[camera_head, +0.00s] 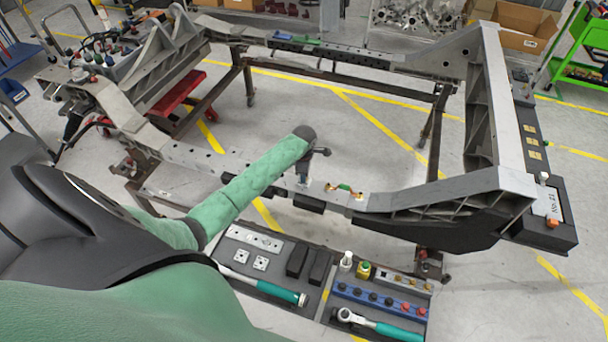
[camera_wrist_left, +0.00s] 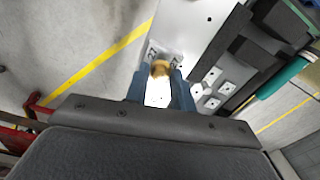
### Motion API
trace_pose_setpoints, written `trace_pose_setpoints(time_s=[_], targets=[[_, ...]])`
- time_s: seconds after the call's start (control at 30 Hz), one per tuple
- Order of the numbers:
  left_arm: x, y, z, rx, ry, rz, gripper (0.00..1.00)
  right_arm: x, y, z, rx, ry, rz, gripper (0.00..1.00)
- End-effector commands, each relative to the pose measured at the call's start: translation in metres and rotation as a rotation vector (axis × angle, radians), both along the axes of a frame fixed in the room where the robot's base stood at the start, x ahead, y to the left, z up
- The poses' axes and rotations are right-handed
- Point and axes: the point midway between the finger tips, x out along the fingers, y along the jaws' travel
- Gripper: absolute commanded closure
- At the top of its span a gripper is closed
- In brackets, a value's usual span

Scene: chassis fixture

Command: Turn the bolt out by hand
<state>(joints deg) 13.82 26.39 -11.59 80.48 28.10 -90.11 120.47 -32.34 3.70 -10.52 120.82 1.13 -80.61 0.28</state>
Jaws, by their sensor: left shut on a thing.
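My left gripper (camera_head: 303,178) points down at the near rail of the metal chassis frame (camera_head: 385,203), at the end of my green-sleeved arm. In the left wrist view its two blue-grey fingers (camera_wrist_left: 160,82) are shut on a brass-coloured bolt (camera_wrist_left: 161,68), one finger on each side of the head. The bolt stands at a light metal plate on the rail. How far it is threaded in cannot be seen. In the head view the bolt is hidden by the gripper. My right gripper is not in view.
A black tool tray (camera_head: 325,290) below the rail holds a green-handled ratchet (camera_head: 378,325), a green-handled wrench (camera_head: 270,289), plates and a blue socket rack (camera_head: 380,299). Small green and orange parts (camera_head: 345,188) lie on the rail right of the gripper. The frame's middle is open floor.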

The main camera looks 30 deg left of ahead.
Motion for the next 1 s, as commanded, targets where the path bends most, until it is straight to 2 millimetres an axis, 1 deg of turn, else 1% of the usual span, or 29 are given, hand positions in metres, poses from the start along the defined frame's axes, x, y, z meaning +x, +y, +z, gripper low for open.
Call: trace_pose_setpoints(time_s=[0.1,0.23,0.37,0.57,0.6,0.7,1.0], targets=[[0.0009,-0.0018,0.0010,-0.004,-0.002,0.148,1.00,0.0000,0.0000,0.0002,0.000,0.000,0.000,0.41],[0.0010,-0.0008,0.0020,-0.002,-0.002,0.270,1.00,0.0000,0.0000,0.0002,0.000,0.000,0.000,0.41],[0.0009,0.0001,0.0022,0.000,-0.002,0.316,1.00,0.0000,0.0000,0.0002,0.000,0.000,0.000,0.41],[0.0009,0.0005,0.0022,0.001,-0.002,0.317,1.00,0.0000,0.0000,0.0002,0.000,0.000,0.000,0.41],[0.0009,0.0005,0.0022,0.001,-0.002,0.316,0.68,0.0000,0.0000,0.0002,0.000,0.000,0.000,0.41],[0.0007,0.0003,0.0020,0.001,-0.002,0.315,0.50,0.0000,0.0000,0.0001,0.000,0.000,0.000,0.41],[0.0004,0.0001,0.0022,0.001,-0.001,0.314,0.50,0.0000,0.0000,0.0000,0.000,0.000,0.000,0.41]])
